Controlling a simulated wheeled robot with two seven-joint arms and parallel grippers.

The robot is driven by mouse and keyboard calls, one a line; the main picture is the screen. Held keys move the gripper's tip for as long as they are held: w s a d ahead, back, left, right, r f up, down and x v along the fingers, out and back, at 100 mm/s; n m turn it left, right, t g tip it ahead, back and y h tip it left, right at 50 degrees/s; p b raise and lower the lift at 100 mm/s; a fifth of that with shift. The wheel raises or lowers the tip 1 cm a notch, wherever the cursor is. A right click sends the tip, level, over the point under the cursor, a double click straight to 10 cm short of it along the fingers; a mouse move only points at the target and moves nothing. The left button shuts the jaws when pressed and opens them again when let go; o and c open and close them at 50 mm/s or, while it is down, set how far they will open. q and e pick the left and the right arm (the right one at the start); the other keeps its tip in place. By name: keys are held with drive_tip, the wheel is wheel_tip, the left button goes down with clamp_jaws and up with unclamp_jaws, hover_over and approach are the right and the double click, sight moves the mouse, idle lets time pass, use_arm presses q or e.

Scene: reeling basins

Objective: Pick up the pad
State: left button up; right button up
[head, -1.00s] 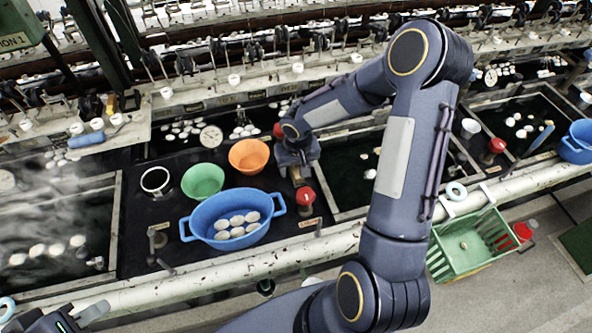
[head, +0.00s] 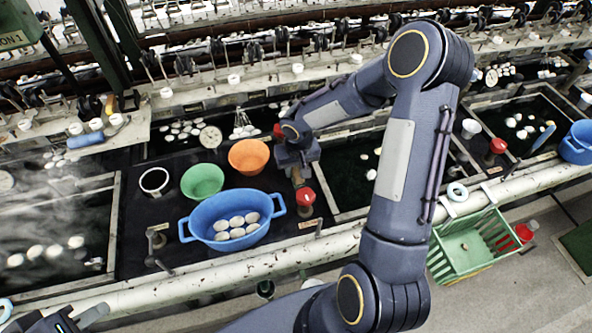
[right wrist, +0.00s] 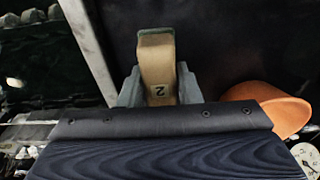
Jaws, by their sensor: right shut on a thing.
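In the head view the right gripper (head: 296,174) is just right of the orange bowl, above the dark deck, and only a small part of the pad shows. I cannot tell whether the pad touches the deck. My left gripper (head: 72,320) is at the bottom left corner, partly cut off by the frame; its jaw opening is unclear.
An orange bowl (head: 249,155), a green bowl (head: 202,180), a white-rimmed cup (head: 155,181) and a blue basin (head: 193,224) with several white cocoons stand left of the right gripper. A red-topped knob (head: 305,196) stands close below it. Dark water basins lie on both sides.

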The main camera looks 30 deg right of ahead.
drive_tip(key=shift+c, duration=0.6)
drive_tip(key=shift+r+p, duration=0.2)
drive_tip(key=shift+p, duration=0.1)
wheel_tip(320, 180, up, 3)
drive_tip(key=shift+w+d+r, duration=0.1)
drive_tip(key=shift+r, duration=0.05)
drive_tip(key=s+a+r+b, duration=0.1)
drive_tip(key=a+r, duration=0.2)
drive_tip(key=a, duration=0.1)
drive_tip(key=s+a+r+b, duration=0.1)
drive_tip(key=s+a+r, duration=0.1)
drive_tip(key=a, duration=0.3)
drive_tip(key=s+a+r+b, duration=0.1)
drive_tip(key=s+a+r, duration=0.1)
drive_tip(key=a+r, duration=0.2)
drive_tip(key=shift+s+a+r, duration=0.1)
drive_tip(key=shift+a+r, duration=0.05)
drive_tip(key=shift+r, duration=0.3)
